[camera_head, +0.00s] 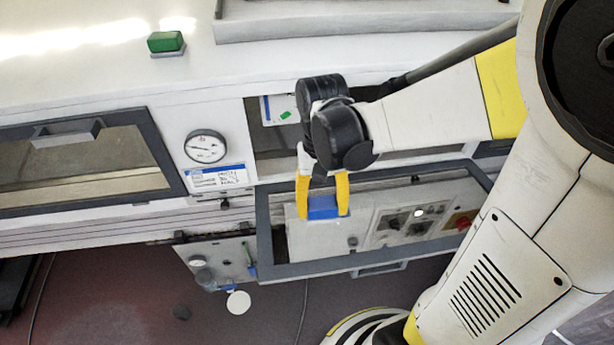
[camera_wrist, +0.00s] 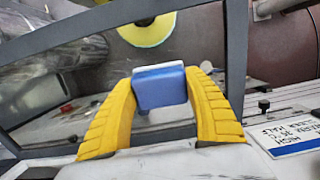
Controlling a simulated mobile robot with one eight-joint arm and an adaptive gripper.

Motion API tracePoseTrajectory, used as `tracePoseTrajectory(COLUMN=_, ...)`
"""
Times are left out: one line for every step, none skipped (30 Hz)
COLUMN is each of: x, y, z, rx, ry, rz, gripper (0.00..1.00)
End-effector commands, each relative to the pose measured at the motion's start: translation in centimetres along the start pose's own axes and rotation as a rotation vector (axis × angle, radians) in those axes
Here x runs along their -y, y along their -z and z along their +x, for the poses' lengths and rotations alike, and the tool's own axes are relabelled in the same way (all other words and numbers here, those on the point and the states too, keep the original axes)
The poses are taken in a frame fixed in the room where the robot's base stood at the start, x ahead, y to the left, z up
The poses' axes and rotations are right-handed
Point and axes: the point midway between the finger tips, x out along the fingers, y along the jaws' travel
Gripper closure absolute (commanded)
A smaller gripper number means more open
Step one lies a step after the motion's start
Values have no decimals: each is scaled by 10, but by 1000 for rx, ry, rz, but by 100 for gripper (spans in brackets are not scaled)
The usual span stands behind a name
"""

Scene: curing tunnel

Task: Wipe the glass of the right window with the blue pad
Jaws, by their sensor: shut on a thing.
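The blue pad (camera_head: 323,208) is held between the yellow fingers of my gripper (camera_head: 322,198). In the wrist view the pad (camera_wrist: 160,88) shows a blue face and a pale edge between the fingertips (camera_wrist: 161,84). The right window (camera_head: 264,238) has a dark grey frame and hangs low, below an opening in the machine. The pad is in front of the upper left part of its glass. I cannot tell whether the pad touches the glass. In the wrist view the window frame (camera_wrist: 185,18) runs behind the pad.
The left window (camera_head: 163,150) is framed in grey with a handle. A gauge (camera_head: 205,147) and a label (camera_head: 218,178) are between the windows. A green block (camera_head: 165,42) is on top of the machine. A panel with knobs (camera_head: 410,222) shows within the right window's frame.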

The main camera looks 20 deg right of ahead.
Motion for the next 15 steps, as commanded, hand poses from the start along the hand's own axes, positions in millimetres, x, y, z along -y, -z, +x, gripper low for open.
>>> tracePoseTrajectory(x=0, y=-1, z=-9, rx=0, ry=0, rz=0, gripper=66)
tracePoseTrajectory(x=0, y=-1, z=-13, rx=0, ry=0, rz=0, gripper=66)
tracePoseTrajectory(x=0, y=-1, z=-17, rx=0, ry=0, rz=0, gripper=66)
tracePoseTrajectory(x=0, y=-1, z=-20, rx=0, ry=0, rz=0, gripper=66)
tracePoseTrajectory(x=0, y=-1, z=-23, rx=0, ry=0, rz=0, gripper=66)
tracePoseTrajectory(x=0, y=-1, z=-26, rx=0, ry=0, rz=0, gripper=66)
tracePoseTrajectory(x=0, y=0, z=-27, rx=0, ry=0, rz=0, gripper=66)
tracePoseTrajectory(x=0, y=0, z=-28, rx=0, ry=0, rz=0, gripper=66)
tracePoseTrajectory(x=0, y=0, z=-28, rx=0, ry=0, rz=0, gripper=66)
tracePoseTrajectory(x=0, y=0, z=-27, rx=0, ry=0, rz=0, gripper=66)
tracePoseTrajectory(x=0, y=0, z=-27, rx=0, ry=0, rz=0, gripper=66)
tracePoseTrajectory(x=0, y=0, z=-26, rx=0, ry=0, rz=0, gripper=66)
tracePoseTrajectory(x=0, y=0, z=-26, rx=0, ry=0, rz=0, gripper=66)
tracePoseTrajectory(x=0, y=0, z=-26, rx=0, ry=0, rz=0, gripper=66)
tracePoseTrajectory(x=0, y=0, z=-26, rx=0, ry=0, rz=0, gripper=66)
